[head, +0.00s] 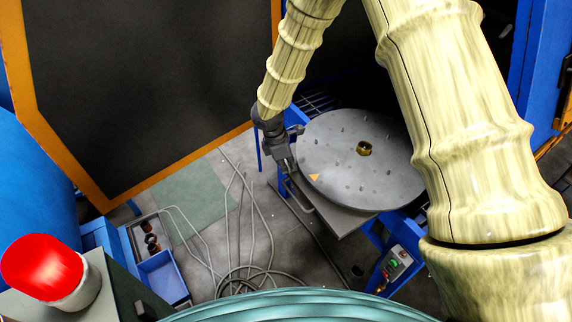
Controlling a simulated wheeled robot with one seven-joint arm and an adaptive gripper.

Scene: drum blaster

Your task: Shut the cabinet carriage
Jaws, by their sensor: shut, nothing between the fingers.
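The carriage is a round grey turntable (340,135) with small holes and a brass hub, set on a grey platform (347,221) with blue supports. It stands out in front of the dark cabinet opening. A bent metal handle (308,204) is at its left front edge. My gripper (288,172) is shut and empty, pointing down at the turntable's left edge by the handle. I cannot tell whether it touches the handle. My arm hides the turntable's right edge and part of the cabinet.
A large black door panel (150,80) with an orange border stands open at the left. Blue cabinet frame (543,60) is at the right. Loose cables (240,275) lie on the floor. A blue box (160,275) and a red button (42,265) are at lower left.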

